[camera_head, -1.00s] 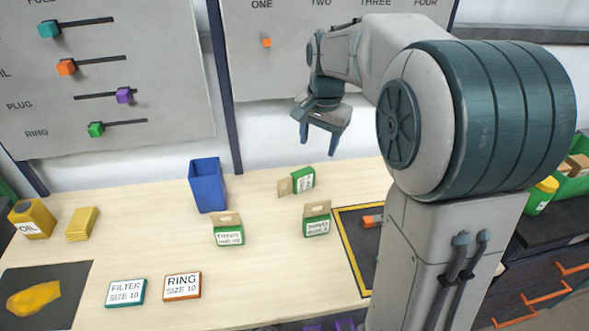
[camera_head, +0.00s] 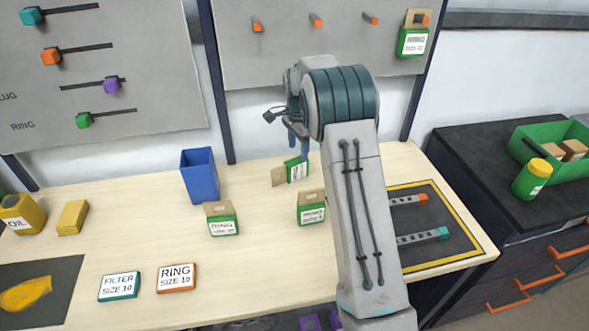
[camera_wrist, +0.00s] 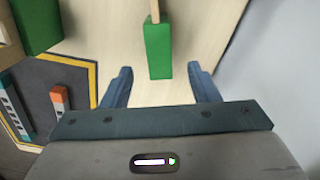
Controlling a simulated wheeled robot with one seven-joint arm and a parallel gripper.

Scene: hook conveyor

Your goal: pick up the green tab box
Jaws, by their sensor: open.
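Several green boxes with cardboard hang tabs are in view. One, at the back of the table (camera_head: 298,170), lies with its tab toward the left. My gripper (camera_head: 297,148) is just above it, fingers pointing down, open and empty. In the wrist view this box (camera_wrist: 158,50) shows just beyond and between the two spread fingertips (camera_wrist: 158,75), apart from both. Two more green tab boxes stand upright nearer the front, one on the left (camera_head: 222,226) and one on the right (camera_head: 312,215). Another green tab box (camera_head: 412,43) hangs on the rightmost board hook.
A blue bin (camera_head: 198,178) stands left of the back box. A black mat with a yellow border (camera_head: 455,262) holds hook parts at right. Filter (camera_head: 120,287) and ring (camera_head: 177,279) boxes lie in front. The wall board (camera_head: 300,65) rises behind the table.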

